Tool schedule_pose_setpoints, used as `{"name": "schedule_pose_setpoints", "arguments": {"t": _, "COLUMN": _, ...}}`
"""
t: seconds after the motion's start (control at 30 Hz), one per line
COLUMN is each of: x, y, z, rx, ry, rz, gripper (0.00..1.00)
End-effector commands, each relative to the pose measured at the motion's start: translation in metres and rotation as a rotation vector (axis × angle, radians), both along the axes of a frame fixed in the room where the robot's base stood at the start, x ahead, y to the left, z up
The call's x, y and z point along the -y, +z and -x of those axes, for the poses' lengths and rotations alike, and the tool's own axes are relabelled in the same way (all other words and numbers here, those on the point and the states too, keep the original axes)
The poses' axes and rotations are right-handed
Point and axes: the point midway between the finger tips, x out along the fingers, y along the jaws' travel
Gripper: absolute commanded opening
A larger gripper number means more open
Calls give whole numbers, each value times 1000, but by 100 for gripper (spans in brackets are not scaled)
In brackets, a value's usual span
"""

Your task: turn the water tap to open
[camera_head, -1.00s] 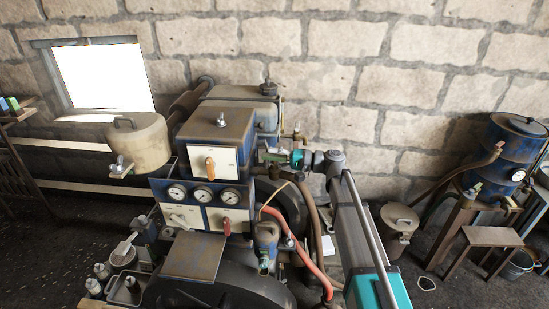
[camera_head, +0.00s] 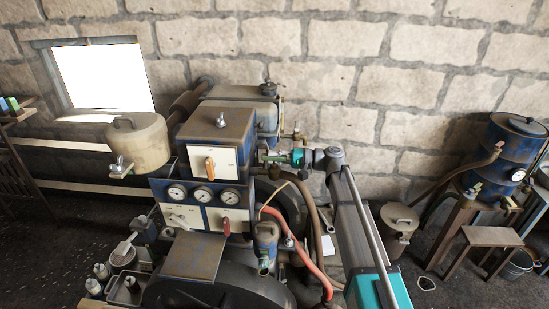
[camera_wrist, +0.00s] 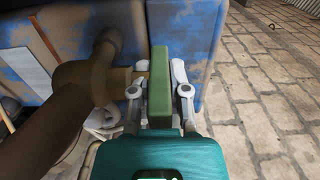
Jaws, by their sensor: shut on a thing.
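The water tap's green handle (camera_wrist: 160,88) is a long flat bar between my gripper's two fingers in the wrist view. My gripper (camera_wrist: 159,92) is shut on it, with a pale finger on each side. A brown tap body and pipe (camera_wrist: 88,80) run to the left of the handle. In the head view my gripper (camera_head: 275,156) reaches in from the right at the side of the blue engine. The handle is too small to make out clearly there.
The engine block (camera_head: 215,135) with a panel of gauges stands just left of my gripper. A red hose (camera_head: 298,250) and a brown pipe run below it. A stone wall (camera_head: 410,90) is behind. A lidded bin (camera_head: 399,222) and a blue drum (camera_head: 505,150) stand at the right.

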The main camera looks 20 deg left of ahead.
Motion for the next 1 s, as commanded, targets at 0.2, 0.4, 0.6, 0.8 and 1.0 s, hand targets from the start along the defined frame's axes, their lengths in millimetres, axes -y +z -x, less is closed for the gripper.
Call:
{"name": "schedule_pose_setpoints", "arguments": {"t": 0.2, "x": 0, "y": 0, "z": 1, "rx": 0, "ry": 2, "rz": 1, "gripper": 0}}
{"name": "schedule_pose_setpoints", "arguments": {"t": 0.4, "x": 0, "y": 0, "z": 1, "rx": 0, "ry": 1, "rz": 1, "gripper": 57}}
{"name": "schedule_pose_setpoints", "arguments": {"t": 0.6, "x": 0, "y": 0, "z": 0, "rx": 0, "ry": 0, "rz": 0, "gripper": 57}}
{"name": "schedule_pose_setpoints", "arguments": {"t": 0.8, "x": 1, "y": 0, "z": 0, "rx": 0, "ry": 0, "rz": 0, "gripper": 57}}
{"name": "schedule_pose_setpoints", "arguments": {"t": 1.0, "x": 10, "y": 0, "z": -2, "rx": 0, "ry": -1, "rz": 0, "gripper": 57}}
